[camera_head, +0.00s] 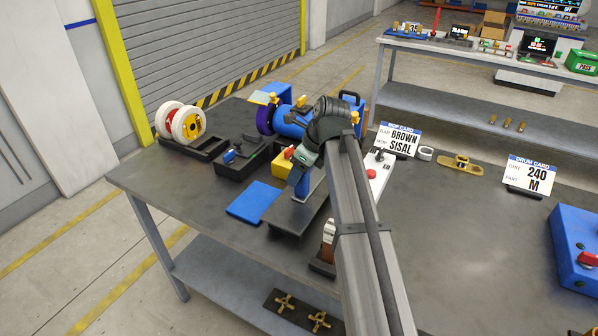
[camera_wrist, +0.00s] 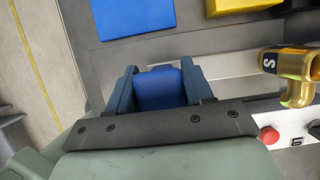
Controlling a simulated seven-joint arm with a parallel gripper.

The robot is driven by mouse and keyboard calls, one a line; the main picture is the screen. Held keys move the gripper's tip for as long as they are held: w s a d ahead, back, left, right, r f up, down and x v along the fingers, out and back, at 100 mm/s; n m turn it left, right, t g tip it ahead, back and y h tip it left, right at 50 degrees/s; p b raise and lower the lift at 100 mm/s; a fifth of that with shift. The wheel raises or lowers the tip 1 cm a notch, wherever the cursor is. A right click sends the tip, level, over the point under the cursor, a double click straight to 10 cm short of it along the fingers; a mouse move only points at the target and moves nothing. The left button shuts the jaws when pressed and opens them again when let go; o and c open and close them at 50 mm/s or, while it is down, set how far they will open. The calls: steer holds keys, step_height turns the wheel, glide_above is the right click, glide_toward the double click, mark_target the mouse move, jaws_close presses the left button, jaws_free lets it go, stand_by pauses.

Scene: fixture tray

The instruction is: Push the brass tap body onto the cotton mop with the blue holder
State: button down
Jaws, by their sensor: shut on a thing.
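My gripper (camera_head: 301,178) is shut on a blue block-like piece, seen between the two fingers in the wrist view (camera_wrist: 160,88); it looks like the blue holder, standing over a dark plate (camera_head: 290,219). A brass tap body (camera_wrist: 297,66) with a dark band lettered S is to the right of the gripper in the wrist view, apart from the fingers. In the head view I cannot make it out behind my arm. A blue machine (camera_head: 290,124) carries a dark purple wheel (camera_head: 264,118) behind the gripper. I cannot tell for sure which wheel is the cotton mop.
Pale wheels (camera_head: 188,124) stand in a black rack (camera_head: 194,149) at the left. A blue pad (camera_head: 255,203) lies left of the dark plate. A yellow block (camera_head: 281,166) is behind the gripper. A white panel with a red button (camera_head: 371,174) and a mop card (camera_head: 397,140) stand right.

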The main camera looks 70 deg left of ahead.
steer(key=shift+w+a, duration=1)
steer(key=shift+w, duration=0.05)
stand_by(1.3)
steer(key=shift+s+d, duration=0.15)
stand_by(3.2)
steer(key=shift+s+d, duration=1.25)
steer(key=shift+s, duration=0.05)
steer(key=shift+s+d, duration=0.1)
steer(key=shift+s+d, duration=0.95)
steer(key=shift+d, duration=0.05)
